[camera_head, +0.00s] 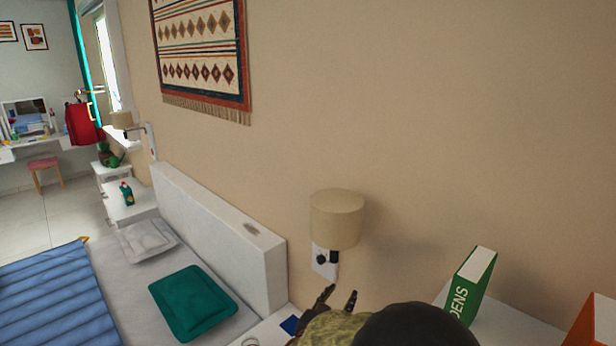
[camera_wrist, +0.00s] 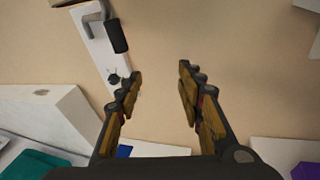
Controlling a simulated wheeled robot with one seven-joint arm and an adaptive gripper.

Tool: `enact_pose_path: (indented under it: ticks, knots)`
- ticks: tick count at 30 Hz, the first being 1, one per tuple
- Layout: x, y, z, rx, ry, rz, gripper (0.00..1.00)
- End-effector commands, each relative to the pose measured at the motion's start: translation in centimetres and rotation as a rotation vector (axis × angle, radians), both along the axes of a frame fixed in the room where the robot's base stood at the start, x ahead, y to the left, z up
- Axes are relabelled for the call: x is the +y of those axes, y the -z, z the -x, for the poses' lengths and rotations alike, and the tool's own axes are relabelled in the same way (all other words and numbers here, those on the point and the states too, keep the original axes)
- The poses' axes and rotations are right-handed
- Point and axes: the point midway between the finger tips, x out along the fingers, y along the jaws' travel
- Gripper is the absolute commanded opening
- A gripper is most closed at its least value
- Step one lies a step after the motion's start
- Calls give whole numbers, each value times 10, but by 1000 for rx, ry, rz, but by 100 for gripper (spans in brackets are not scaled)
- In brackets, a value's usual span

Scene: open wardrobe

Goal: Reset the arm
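My gripper (camera_head: 341,298) is at the bottom of the head view, in front of the beige wall and below the wall lamp. Its two dark fingertips point up and stand apart. The wrist view shows my gripper (camera_wrist: 160,80) with its fingers spread and only bare wall between them, so it is open and empty. My arm shows as a dark round part with a camouflage-patterned part beside it at the bottom edge; the rest of it is out of view.
A wall lamp (camera_head: 337,218) on a white plate (camera_head: 325,262) is close above my gripper. A green book (camera_head: 471,285) stands on a white surface (camera_head: 505,325) at right. The bed's white headboard (camera_head: 222,240) and green pillow (camera_head: 193,303) lie to the left.

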Motion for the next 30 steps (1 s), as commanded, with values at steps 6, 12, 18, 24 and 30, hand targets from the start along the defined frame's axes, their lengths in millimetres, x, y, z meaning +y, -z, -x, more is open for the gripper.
enact_pose_path:
  ticks: [6,12,18,24,30]
  knots:
    - [-69,32,79,64,370,-330,38]
    - [-112,36,167,36,752,-698,38]
    - [-115,30,251,-40,1123,-1112,38]
    - [-88,3,313,-151,1445,-1589,38]
    - [-68,-46,342,-263,1585,-2016,38]
